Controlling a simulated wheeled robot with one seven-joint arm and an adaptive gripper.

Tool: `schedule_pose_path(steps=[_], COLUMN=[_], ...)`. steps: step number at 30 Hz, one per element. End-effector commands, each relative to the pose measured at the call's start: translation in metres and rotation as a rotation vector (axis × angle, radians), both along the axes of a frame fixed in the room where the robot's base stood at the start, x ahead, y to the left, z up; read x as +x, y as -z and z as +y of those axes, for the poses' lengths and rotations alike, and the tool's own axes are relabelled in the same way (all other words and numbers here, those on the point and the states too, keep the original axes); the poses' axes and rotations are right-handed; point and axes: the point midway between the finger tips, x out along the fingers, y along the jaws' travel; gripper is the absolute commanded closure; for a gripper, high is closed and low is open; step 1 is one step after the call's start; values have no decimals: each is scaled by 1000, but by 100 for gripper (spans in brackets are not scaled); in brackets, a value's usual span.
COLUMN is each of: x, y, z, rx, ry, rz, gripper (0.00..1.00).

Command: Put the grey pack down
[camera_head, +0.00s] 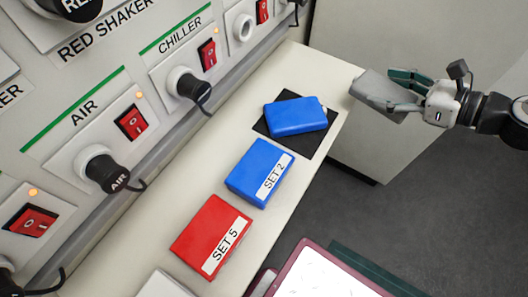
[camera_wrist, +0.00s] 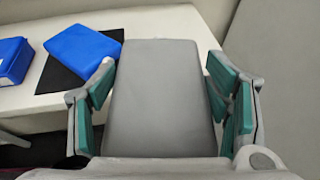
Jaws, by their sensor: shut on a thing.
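The grey pack (camera_head: 383,97) is a flat block between the fingers of my gripper (camera_head: 390,90), at the right end of the white shelf. In the wrist view the grey pack (camera_wrist: 162,100) fills the middle, held between the teal finger pads of my gripper (camera_wrist: 160,105). The pack is off the shelf, apart from the other packs. A black mat (camera_head: 310,143) lies on the shelf to its left, partly covered by a blue pack (camera_head: 297,116). The mat (camera_wrist: 60,78) and blue pack (camera_wrist: 83,48) also show in the wrist view.
A panel with red switches (camera_head: 131,122) and plugs (camera_head: 105,172) rises behind. The shelf's right end looks narrow and bare.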

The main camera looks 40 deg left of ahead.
Motion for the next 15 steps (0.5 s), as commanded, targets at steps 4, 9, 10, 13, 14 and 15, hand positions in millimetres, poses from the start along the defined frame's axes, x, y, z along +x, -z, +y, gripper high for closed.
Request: schedule_pose_path(steps=[4, 9, 10, 13, 14, 15], x=[-23, -31, -31, -28, -26, -24], y=[-2, 1, 1, 3, 3, 4], z=[4, 4, 4, 13, 17, 25], rx=[3, -1, 0, -1, -1, -1], ry=[-130, -180, -182, -184, -183, -185], rz=[1, 1, 2, 0, 1, 0], gripper=[67, 67, 67, 67, 67, 67])
